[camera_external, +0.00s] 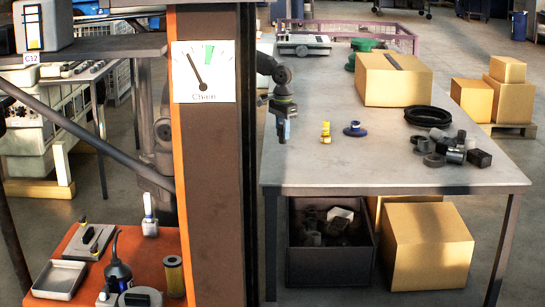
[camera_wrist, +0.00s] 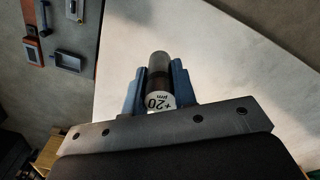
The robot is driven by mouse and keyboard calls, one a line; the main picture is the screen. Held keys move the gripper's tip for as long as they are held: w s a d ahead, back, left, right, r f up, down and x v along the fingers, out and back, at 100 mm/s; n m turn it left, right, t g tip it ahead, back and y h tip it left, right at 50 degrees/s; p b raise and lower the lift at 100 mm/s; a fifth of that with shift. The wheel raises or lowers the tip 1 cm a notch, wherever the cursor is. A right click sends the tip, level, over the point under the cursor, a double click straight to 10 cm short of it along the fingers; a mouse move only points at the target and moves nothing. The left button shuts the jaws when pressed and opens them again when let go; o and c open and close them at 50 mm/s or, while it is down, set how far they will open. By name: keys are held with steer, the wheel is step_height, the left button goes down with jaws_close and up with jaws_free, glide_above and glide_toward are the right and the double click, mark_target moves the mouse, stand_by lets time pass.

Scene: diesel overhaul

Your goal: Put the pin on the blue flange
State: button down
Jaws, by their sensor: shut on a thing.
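My gripper (camera_external: 283,134) hangs above the left part of the grey table (camera_external: 320,175). In the wrist view its blue fingers (camera_wrist: 157,85) are shut on a dark grey cylindrical pin (camera_wrist: 159,63). The pin's white end, marked "+20 µm", faces the camera. In the external view the pin is too small to make out at the fingers. The blue flange (camera_external: 355,130) sits on the table to the right of my gripper, with a pale centre. A yellow spool-shaped part (camera_external: 325,132) stands between them. Neither part shows in the wrist view.
A brown post (camera_external: 210,190) with a dial (camera_external: 204,71) hides part of my arm. A cardboard box (camera_external: 393,78), black rings (camera_external: 428,116) and several dark metal parts (camera_external: 455,148) occupy the table's right side. The table's front strip is clear.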

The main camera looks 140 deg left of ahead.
steer(key=w+a+r+n, duration=0.2)
steer(key=w+a, duration=0.2)
steer(key=a, duration=0.8)
steer(key=n, duration=0.5)
glide_above(349, 132)
steer(key=f, duration=0.7)
steer(key=shift+w+d+f, duration=0.1)
steer(key=shift+w+d, duration=0.15)
steer(key=shift+s+a+f, duration=0.15)
steer(key=shift+f, duration=1.95)
